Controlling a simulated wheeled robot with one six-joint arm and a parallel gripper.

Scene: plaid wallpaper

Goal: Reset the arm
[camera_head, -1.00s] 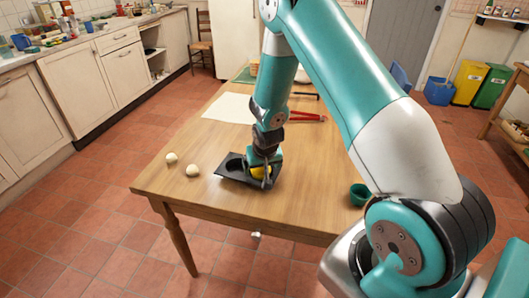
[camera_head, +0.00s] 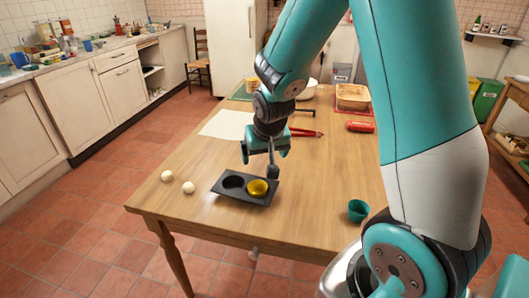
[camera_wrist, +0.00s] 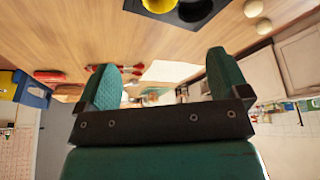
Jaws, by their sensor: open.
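My gripper (camera_head: 259,163) is open and empty, raised above the table (camera_head: 317,200) just behind the black two-cup tray (camera_head: 261,200). In the wrist view its two teal fingers (camera_wrist: 163,90) stand wide apart with nothing between them. A yellow cup (camera_head: 257,188) sits in the tray's right hollow, and the left hollow looks empty. In the wrist view the tray (camera_wrist: 165,8) and part of the yellow cup show at the top edge.
Two pale balls (camera_head: 178,182) lie left of the tray. A green cup (camera_head: 358,210) stands at the front right. A white sheet (camera_head: 226,125), red-handled tool (camera_head: 306,132), red object (camera_head: 360,127) and food container (camera_head: 353,96) lie farther back.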

